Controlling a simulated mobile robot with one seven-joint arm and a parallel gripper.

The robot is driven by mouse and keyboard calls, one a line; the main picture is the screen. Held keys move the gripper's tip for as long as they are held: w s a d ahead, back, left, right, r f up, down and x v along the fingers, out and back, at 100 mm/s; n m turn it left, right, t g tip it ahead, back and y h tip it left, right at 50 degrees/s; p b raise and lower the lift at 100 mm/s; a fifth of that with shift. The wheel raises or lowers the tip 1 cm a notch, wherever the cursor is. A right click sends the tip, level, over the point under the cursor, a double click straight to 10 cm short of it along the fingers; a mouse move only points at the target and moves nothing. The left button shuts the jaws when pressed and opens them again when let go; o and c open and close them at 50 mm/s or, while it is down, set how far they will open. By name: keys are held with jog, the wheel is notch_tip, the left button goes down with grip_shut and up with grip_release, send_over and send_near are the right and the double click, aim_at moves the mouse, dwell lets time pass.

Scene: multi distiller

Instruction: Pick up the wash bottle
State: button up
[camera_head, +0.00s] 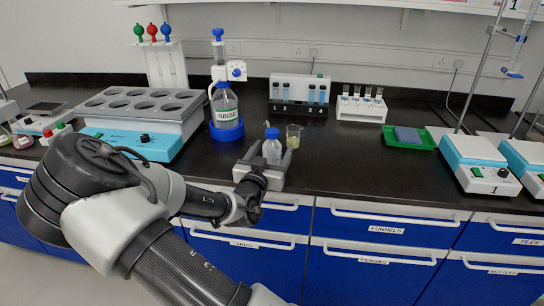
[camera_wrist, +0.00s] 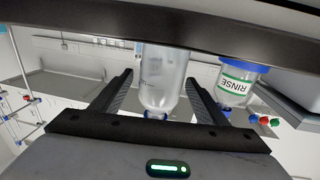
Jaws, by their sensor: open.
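The wash bottle (camera_head: 272,150), clear with a blue cap, stands upright near the front edge of the black bench. My gripper (camera_head: 268,160) is open at the bench front, with its fingers on either side of the bottle. The wrist view is upside down; there the bottle (camera_wrist: 165,78) lies between the two dark fingers of the gripper (camera_wrist: 160,84). Gaps show between the bottle and each finger, and nothing is gripped. The bottle's base is cut off by a dark edge in the wrist view.
A glass beaker (camera_head: 293,136) stands just right of the wash bottle. A RINSE bottle (camera_head: 226,107) in a blue base is behind left, also in the wrist view (camera_wrist: 240,85). A heating bath (camera_head: 135,140) is at left, a green tray (camera_head: 408,145) at right.

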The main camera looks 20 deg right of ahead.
jog(key=c, duration=0.9)
